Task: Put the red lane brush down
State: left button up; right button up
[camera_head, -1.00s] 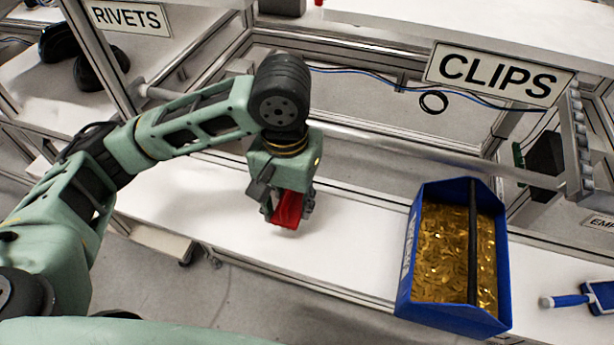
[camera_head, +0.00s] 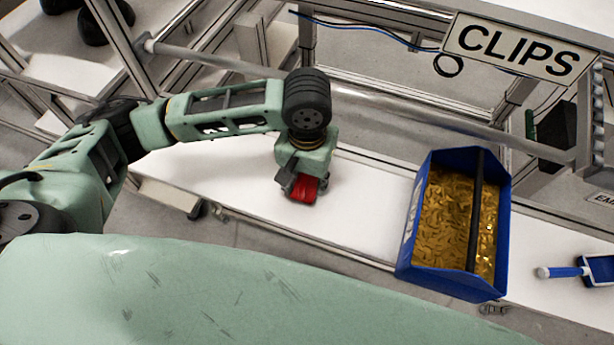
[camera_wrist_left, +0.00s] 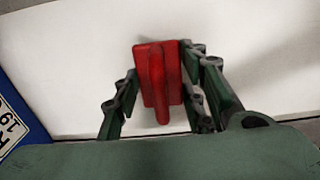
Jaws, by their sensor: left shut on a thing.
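The red lane brush (camera_head: 305,190) is between the fingers of my left gripper (camera_head: 299,180), over the white bench top (camera_head: 235,180). In the left wrist view the red brush (camera_wrist_left: 157,85) shows as a red block with a ridge along it, and the finger pads stand on both sides of it. My left gripper is shut on it and points down. The brush is close to the bench surface; I cannot tell whether it touches. My right gripper is not in view.
A blue bin (camera_head: 408,240) full of gold clips stands on the bench to the right. A blue-and-white brush or scoop (camera_head: 560,272) lies further right. A metal rail (camera_head: 400,112) runs behind, below the CLIPS sign (camera_head: 520,45). The bench between gripper and bin is clear.

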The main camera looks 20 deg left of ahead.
pick_arm(q)
jog(key=o, duration=1.1)
jog(key=shift+f, duration=0.1)
jog(key=shift+c, duration=0.2)
jog(key=shift+o, duration=1.2)
jog(key=shift+r, duration=0.3)
notch_tip(320, 180, up, 11)
jog(key=shift+w+f+b, duration=0.1)
jog(key=shift+f+b, duration=0.05)
jog(key=shift+b, duration=0.35)
jog(key=shift+r, duration=0.55)
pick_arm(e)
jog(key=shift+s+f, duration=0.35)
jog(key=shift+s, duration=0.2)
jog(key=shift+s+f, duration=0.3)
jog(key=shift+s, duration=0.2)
